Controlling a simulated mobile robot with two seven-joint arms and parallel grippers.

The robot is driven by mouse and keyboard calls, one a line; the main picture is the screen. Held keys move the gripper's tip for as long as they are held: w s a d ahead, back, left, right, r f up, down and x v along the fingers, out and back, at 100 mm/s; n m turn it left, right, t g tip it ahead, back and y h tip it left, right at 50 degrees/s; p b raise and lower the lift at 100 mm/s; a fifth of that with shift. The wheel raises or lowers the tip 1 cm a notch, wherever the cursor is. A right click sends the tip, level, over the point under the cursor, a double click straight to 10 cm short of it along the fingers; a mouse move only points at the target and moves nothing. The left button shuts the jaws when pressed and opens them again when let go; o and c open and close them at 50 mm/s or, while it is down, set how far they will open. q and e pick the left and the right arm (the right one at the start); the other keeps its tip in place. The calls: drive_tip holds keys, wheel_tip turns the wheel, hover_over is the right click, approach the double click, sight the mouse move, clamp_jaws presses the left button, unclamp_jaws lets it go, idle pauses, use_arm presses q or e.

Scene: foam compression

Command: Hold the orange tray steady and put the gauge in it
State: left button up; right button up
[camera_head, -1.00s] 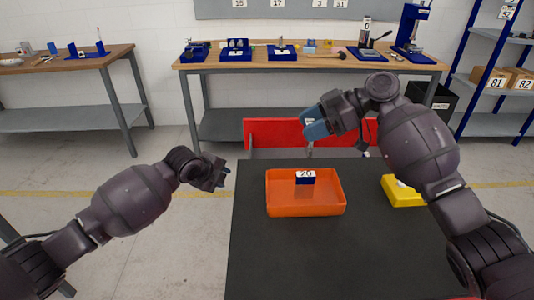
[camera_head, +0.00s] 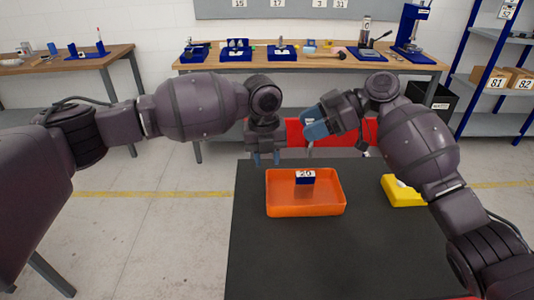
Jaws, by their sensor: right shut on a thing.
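A yellow container (camera_head: 399,193) with something white in it is on the table right of the tray, partly behind my right arm. A red panel (camera_head: 345,132) stands behind the table. The table (camera_head: 300,255) in front of the tray is clear.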

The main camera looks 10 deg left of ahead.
use_arm(q)
drive_tip(key=shift+m+y, duration=0.3)
drive_tip(key=shift+m, duration=0.1)
drive_tip(key=f, duration=1.1)
drive_tip(key=shift+s+d, duration=0.1)
drive_tip(key=shift+s, duration=0.2)
drive_tip(key=shift+c, duration=0.5)
clamp_jaws()
